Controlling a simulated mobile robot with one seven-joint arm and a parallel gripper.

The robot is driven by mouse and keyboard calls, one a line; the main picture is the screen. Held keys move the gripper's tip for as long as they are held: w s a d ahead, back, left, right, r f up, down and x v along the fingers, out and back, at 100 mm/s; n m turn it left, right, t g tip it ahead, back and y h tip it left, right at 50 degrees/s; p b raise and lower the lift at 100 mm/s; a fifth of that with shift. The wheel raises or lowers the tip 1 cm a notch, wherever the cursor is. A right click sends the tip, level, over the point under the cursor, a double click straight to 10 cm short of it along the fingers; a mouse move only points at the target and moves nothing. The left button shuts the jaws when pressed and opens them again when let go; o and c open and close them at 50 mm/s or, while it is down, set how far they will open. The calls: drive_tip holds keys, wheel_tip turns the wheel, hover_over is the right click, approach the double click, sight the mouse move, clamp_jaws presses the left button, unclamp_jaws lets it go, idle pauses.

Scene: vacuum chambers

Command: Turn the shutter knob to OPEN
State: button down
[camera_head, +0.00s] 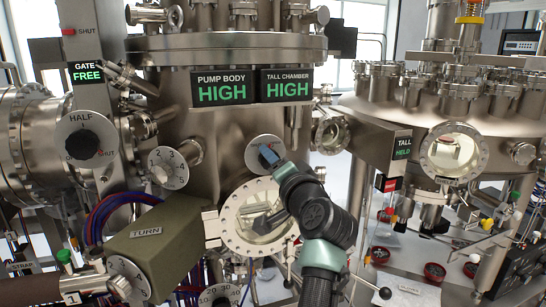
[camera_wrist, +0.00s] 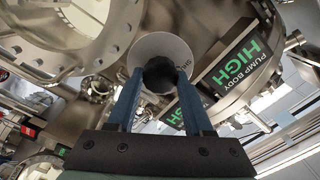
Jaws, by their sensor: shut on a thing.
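A round pale dial (camera_head: 264,141) with a dark knob sits on the chamber wall, under the PUMP BODY and TALL CHAMBER signs. In the head view my gripper (camera_head: 268,154) covers most of it. In the wrist view my gripper (camera_wrist: 161,82) has its two blue fingers on either side of the black knob (camera_wrist: 160,70), shut on it. The pale disc (camera_wrist: 150,45) shows around the knob. A few small letters at the disc's edge are too rotated and partly covered to read surely, so I cannot tell the knob's setting.
A HALF/SHUT dial (camera_head: 84,141) is at the left, with a GATE FREE sign (camera_head: 86,71) above. A numbered dial (camera_head: 168,167) sits left of my gripper. A round viewport (camera_head: 233,222) lies just below it. A green TURN box (camera_head: 160,245) stands at lower left.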

drive_tip(key=shift+m+p, duration=0.65)
drive_tip(key=shift+m, duration=0.95)
drive_tip(key=shift+c, duration=1.5)
unclamp_jaws()
drive_tip(key=b+v, duration=0.4)
drive_tip(key=v, duration=0.9)
drive_tip(key=shift+b, duration=0.4)
drive_tip(key=shift+d, duration=0.1)
